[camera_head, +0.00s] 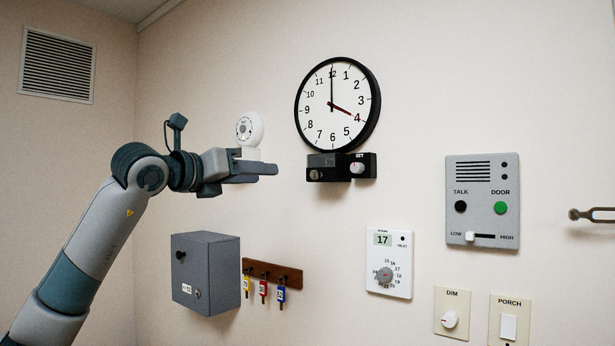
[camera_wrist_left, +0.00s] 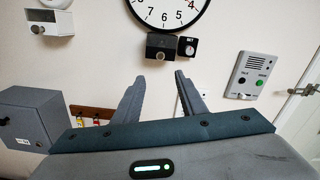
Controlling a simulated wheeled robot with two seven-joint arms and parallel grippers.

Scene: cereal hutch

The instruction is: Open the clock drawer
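The wall clock (camera_head: 338,104) is round and white with a black rim. Below it is a small black housing with the clock drawer (camera_head: 320,161) on its left, which has a small round knob (camera_head: 314,174). A SET dial (camera_head: 357,168) sits on its right. The drawer (camera_wrist_left: 160,40) also shows in the left wrist view, just beyond my fingers; I cannot tell whether its front is fully flush. My left gripper (camera_head: 267,161) is open and empty, left of the drawer and apart from it. Its spread fingers (camera_wrist_left: 159,79) point towards the drawer. My right gripper is not in view.
A round white device (camera_head: 250,128) is on the wall behind my left gripper. A grey key box (camera_head: 205,273) and key rack (camera_head: 272,274) are below. A thermostat (camera_head: 389,263) and intercom (camera_head: 482,201) are right. The wall between gripper and drawer is clear.

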